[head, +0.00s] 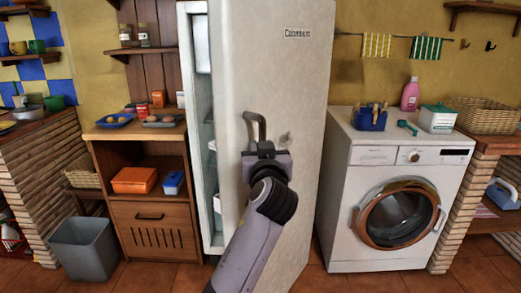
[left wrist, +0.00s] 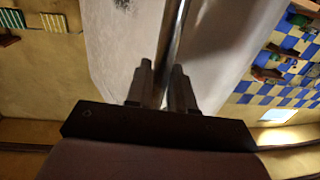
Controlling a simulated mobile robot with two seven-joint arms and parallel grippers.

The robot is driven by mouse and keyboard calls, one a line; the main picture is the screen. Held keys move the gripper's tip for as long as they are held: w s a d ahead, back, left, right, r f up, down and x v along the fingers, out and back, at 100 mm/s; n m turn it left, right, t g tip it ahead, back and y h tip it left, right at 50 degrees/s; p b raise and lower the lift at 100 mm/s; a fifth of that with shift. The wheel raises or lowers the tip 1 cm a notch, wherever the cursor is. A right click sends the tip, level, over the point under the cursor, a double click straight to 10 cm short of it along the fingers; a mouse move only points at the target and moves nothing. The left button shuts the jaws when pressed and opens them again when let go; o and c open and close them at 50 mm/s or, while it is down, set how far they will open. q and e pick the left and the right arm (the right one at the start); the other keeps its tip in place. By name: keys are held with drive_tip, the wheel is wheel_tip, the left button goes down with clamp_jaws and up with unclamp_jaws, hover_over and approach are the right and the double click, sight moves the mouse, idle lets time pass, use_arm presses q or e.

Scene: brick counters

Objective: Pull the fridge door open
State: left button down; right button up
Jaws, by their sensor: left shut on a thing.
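The fridge door (head: 290,80) is white and stands partly open. Its left edge is swung out, and a strip of the lit interior with shelves (head: 208,140) shows to its left. The grey metal door handle (head: 261,125) is upright on the door front. My left gripper (head: 265,150) is shut on the lower part of the handle. In the left wrist view the handle (left wrist: 179,35) runs down between the two fingers of my left gripper (left wrist: 163,78). The lower end of the handle is hidden by the gripper. My right gripper is not in view.
A wooden cabinet (head: 150,215) and a grey bin (head: 86,247) stand left of the fridge. A white washing machine (head: 345,220) stands to the right, close beside the door. Tiled floor shows along the bottom.

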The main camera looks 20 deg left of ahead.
use_arm(q)
drive_tip(key=shift+d+r, duration=0.3)
drive_tip(key=c, duration=1.4)
unclamp_jaws()
drive_tip(key=o, duration=0.3)
drive_tip(key=shift+w+f, duration=0.15)
drive_tip(key=shift+w, duration=0.1)
drive_tip(key=shift+f, duration=0.1)
drive_tip(key=shift+s+a, duration=0.1)
